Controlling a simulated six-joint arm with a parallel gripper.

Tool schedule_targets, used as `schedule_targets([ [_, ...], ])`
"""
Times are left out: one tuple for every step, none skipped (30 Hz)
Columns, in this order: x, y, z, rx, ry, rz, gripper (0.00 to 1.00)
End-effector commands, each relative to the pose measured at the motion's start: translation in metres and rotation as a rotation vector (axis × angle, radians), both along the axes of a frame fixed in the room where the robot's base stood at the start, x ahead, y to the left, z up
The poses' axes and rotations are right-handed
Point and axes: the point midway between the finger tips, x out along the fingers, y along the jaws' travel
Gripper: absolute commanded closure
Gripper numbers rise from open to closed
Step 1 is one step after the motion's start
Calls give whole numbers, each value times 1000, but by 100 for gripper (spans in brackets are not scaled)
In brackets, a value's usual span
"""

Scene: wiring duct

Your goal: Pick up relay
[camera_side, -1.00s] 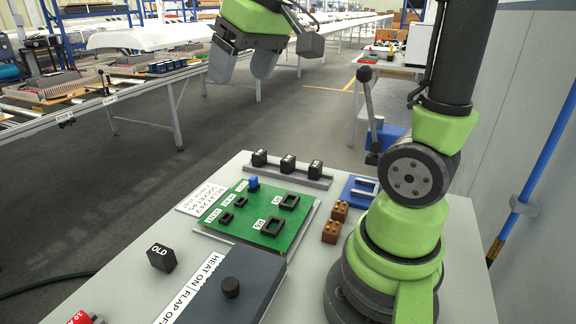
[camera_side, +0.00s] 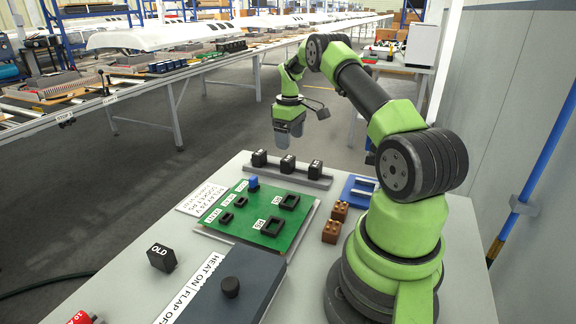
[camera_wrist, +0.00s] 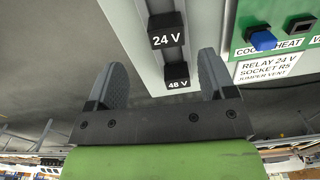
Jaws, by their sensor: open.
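Several black relay blocks stand in a grey rail at the back of the table in the side view: a left one (camera_side: 259,158), a middle one (camera_side: 287,164) and a right one (camera_side: 315,170). In the wrist view, one block is labelled 24 V (camera_wrist: 167,36) and another 48 V (camera_wrist: 177,78). A label card (camera_wrist: 268,68) reads "RELAY 24 V, SOCKET R5, JUMPER VENT". My gripper (camera_side: 289,136) is open and empty, above the rail. In the wrist view the 48 V block shows between its fingers (camera_wrist: 163,82), nearer the right one.
A green board (camera_side: 258,214) with black sockets and a blue part (camera_side: 253,182) lies before the rail. A black block marked OLD (camera_side: 162,257) stands front left. Brown blocks (camera_side: 331,232) and a blue holder (camera_side: 360,189) stand right. A grey box (camera_side: 232,289) fills the front.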

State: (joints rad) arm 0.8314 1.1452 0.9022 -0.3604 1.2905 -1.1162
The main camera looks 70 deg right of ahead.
Motion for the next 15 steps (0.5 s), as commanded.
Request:
schedule_targets([
  [0, 1, -9, 3, 3, 1, 23],
  [0, 1, -14, 2, 3, 1, 23],
  [0, 1, -19, 1, 2, 0, 23],
  [0, 1, -22, 2, 2, 0, 23],
  [0, 1, -25, 1, 1, 0, 23],
  [0, 1, -28, 1, 0, 0, 23],
  [0, 1, -29, 1, 0, -1, 23],
  [0, 2, -31, 1, 0, 0, 23],
  [1, 2, -35, 1, 0, 0, 23],
  [1, 3, -38, 1, 1, 0, 23],
  [1, 4, -43, 2, 2, 0, 23],
  [1, 6, -49, 2, 2, 0, 23],
  [1, 7, -54, 2, 3, 0, 23],
  [2, 8, -59, 3, 2, 1, 23],
  [2, 9, -65, 2, 1, 0, 23],
])
